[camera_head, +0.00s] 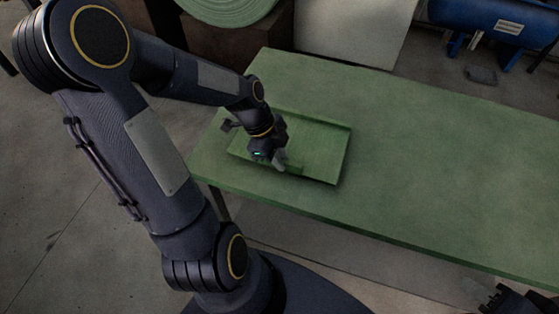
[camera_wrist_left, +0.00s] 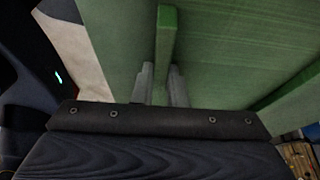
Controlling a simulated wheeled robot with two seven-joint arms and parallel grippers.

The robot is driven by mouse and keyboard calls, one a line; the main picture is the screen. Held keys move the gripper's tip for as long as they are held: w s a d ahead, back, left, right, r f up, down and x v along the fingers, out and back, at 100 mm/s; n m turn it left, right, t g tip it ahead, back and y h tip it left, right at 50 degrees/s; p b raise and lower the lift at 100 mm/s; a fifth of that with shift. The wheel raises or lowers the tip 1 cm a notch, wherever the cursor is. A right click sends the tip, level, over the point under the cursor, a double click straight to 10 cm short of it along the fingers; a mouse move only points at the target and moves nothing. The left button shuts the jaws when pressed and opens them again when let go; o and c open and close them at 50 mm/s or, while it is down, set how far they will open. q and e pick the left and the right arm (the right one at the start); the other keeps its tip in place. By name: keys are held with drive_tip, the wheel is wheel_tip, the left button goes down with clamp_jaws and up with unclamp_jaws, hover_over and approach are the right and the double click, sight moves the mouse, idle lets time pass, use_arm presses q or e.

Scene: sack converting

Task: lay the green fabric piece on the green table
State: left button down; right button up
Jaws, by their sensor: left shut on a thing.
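The green table (camera_head: 430,150) fills the middle and right of the head view. My left gripper (camera_head: 280,163) is low over a shallow green tray (camera_head: 325,150) at the table's left end.
The tray has raised rims (camera_wrist_left: 290,85). The table right of the tray is bare. Behind the table stand a green roll (camera_head: 228,8), a pale box (camera_head: 355,30) and a blue tank (camera_head: 490,20).

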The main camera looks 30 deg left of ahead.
use_arm(q)
drive_tip(key=shift+f, duration=0.8)
drive_tip(key=c, duration=1.5)
unclamp_jaws()
drive_tip(key=shift+o, duration=0.2)
drive_tip(key=shift+r, duration=0.1)
drive_tip(key=p+v, duration=0.1)
drive_tip(key=v, duration=1)
drive_tip(key=shift+s+a+r, duration=0.1)
drive_tip(key=shift+a+r, duration=0.05)
drive_tip(key=shift+r, duration=0.15)
drive_tip(key=s+d+r+n+t, duration=0.4)
drive_tip(key=s+d+n, duration=0.4)
drive_tip(key=n, duration=0.9)
drive_tip(key=s, duration=0.2)
drive_tip(key=shift+s+d+t+y, duration=0.3)
drive_tip(key=shift+d, duration=0.05)
